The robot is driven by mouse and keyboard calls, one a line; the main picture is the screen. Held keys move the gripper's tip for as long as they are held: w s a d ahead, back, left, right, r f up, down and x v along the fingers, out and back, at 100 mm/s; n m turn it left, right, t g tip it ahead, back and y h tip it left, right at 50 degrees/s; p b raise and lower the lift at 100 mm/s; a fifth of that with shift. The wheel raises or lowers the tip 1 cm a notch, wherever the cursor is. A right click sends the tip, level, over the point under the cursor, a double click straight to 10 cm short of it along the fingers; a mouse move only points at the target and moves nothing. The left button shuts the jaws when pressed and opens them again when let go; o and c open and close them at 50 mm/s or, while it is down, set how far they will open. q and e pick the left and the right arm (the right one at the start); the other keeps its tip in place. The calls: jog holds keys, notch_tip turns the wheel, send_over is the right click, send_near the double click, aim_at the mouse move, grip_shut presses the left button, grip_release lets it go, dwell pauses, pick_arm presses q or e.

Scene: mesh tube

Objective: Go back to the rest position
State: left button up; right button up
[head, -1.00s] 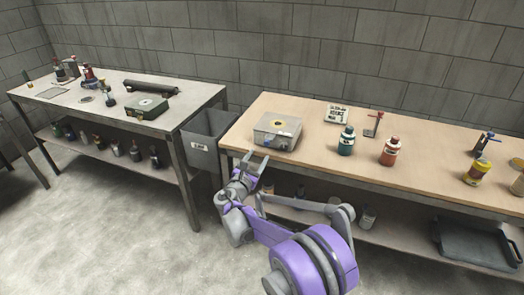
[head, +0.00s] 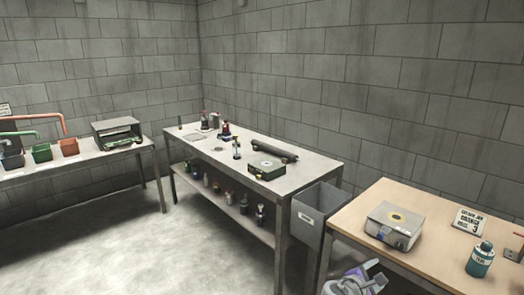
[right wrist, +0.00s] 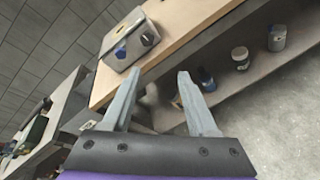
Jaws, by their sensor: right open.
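My right gripper (head: 372,278) shows at the bottom edge of the head view, in front of the wooden-topped table (head: 372,207). In the right wrist view its two fingers (right wrist: 154,88) stand apart with nothing between them. The gripper is near the table's front edge, apart from the grey metal box (head: 394,225) that sits on top. That box also shows beyond the fingers in the right wrist view (right wrist: 130,42). My left gripper is not in view.
A grey bin (head: 314,213) stands between the wooden table and the grey workbench (head: 318,166). A teal bottle (head: 480,260) and a sign card (head: 468,220) stand on the wooden table. Another table (head: 92,158) with small bins is at the left. The floor (head: 120,245) at the left is clear.

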jog(key=s+a+f+m+g+y, duration=0.1)
jog(key=s+a+f+m+y, duration=0.35)
jog(key=s, duration=0.65)
jog(key=s+a+f+m+g+y, duration=0.25)
jog(key=s+a+m, duration=0.4)
jog(key=s, duration=0.45)
jog(key=s+a+f+m+g+y, duration=0.1)
jog(key=s+a+f+m+y, duration=0.35)
jog(key=s, duration=0.65)
pick_arm(q)
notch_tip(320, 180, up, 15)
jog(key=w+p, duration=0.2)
jog(key=p, duration=1.1)
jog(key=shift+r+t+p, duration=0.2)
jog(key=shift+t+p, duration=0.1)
jog(key=shift+p, duration=0.1)
pick_arm(e)
notch_tip(320, 180, up, 17)
jog(key=w+a+m+t, duration=0.1)
jog(key=w, duration=0.1)
jog(key=shift+m, duration=0.35)
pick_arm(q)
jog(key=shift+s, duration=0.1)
